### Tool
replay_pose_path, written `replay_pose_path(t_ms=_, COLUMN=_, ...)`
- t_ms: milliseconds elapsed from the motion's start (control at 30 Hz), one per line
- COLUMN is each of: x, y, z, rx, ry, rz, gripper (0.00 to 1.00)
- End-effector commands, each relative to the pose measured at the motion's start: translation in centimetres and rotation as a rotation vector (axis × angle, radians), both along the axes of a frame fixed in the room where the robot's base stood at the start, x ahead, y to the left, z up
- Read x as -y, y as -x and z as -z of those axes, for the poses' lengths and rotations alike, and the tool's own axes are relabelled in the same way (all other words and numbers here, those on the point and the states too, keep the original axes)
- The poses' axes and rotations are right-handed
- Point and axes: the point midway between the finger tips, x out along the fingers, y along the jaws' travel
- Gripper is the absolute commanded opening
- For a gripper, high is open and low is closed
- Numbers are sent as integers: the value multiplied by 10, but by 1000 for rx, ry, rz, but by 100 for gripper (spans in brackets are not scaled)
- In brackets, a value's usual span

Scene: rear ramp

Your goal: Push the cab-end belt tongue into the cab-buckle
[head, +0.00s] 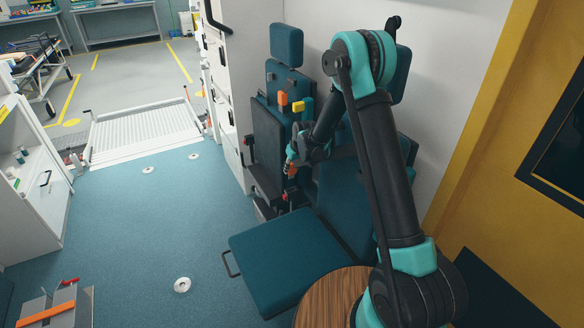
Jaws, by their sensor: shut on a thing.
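My gripper (291,156) is at the end of my arm, low in front of the rear teal seat (270,140). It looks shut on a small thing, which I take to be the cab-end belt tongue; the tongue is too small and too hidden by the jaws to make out. A small orange-red piece (292,169) shows just below the gripper, and I cannot tell whether it is a buckle. An orange block (283,98) and a yellow block (298,106) show higher up by the seat back. I cannot tell which piece is the cab-buckle.
A nearer teal seat (285,255) with a side rail stands below my arm. A round wooden top (330,300) is at the bottom. A white cabinet wall (235,80) stands left of the seats. The blue floor (150,220) is mostly clear towards the ramp (145,130).

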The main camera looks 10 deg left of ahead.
Motion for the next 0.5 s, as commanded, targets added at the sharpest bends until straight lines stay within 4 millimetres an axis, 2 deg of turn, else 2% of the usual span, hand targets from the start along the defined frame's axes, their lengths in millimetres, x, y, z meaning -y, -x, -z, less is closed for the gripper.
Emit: replay_pose_path(t_ms=500, x=0, y=0, z=44, rx=0, ry=0, rz=0, gripper=4)
